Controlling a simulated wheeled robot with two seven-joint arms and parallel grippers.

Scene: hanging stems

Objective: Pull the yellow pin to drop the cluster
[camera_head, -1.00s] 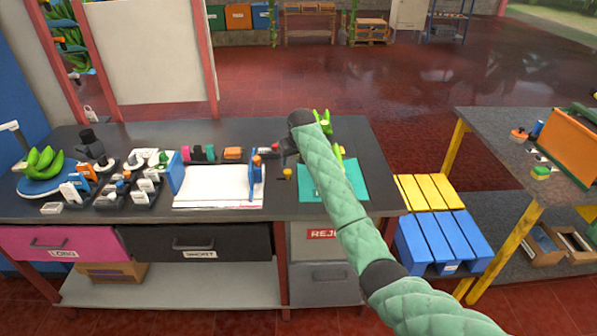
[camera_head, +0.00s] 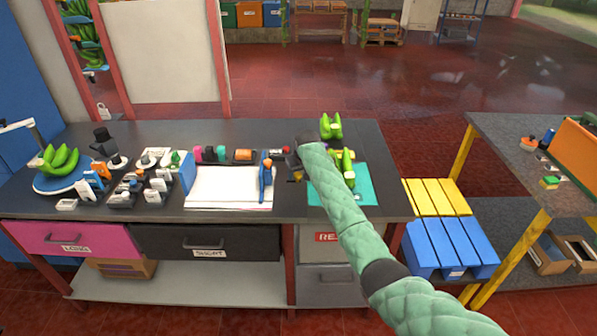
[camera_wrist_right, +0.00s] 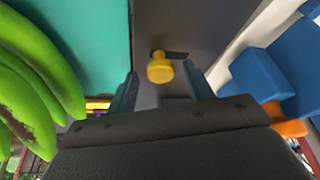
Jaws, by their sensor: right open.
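The yellow pin (camera_wrist_right: 160,67) shows in the right wrist view as a knob with a dark slot or tab behind it. It stands between and just beyond the fingertips of my right gripper (camera_wrist_right: 162,84). The jaws are open and nothing is between them that I can see held. In the head view the right gripper (camera_head: 294,162) is low over the bench, and the yellow pin (camera_head: 297,176) shows small just below it. Green bananas (camera_wrist_right: 35,75) fill the left of the wrist view; in the head view green bananas (camera_head: 346,170) sit partly behind my right forearm. My left gripper is out of view.
A teal mat (camera_head: 362,190) lies right of the gripper. A blue clamp-like tool (camera_head: 265,178) and white sheets (camera_head: 228,188) lie to its left. More bananas (camera_head: 331,128) are behind. Blue and orange parts (camera_wrist_right: 285,65) are close on the right in the wrist view.

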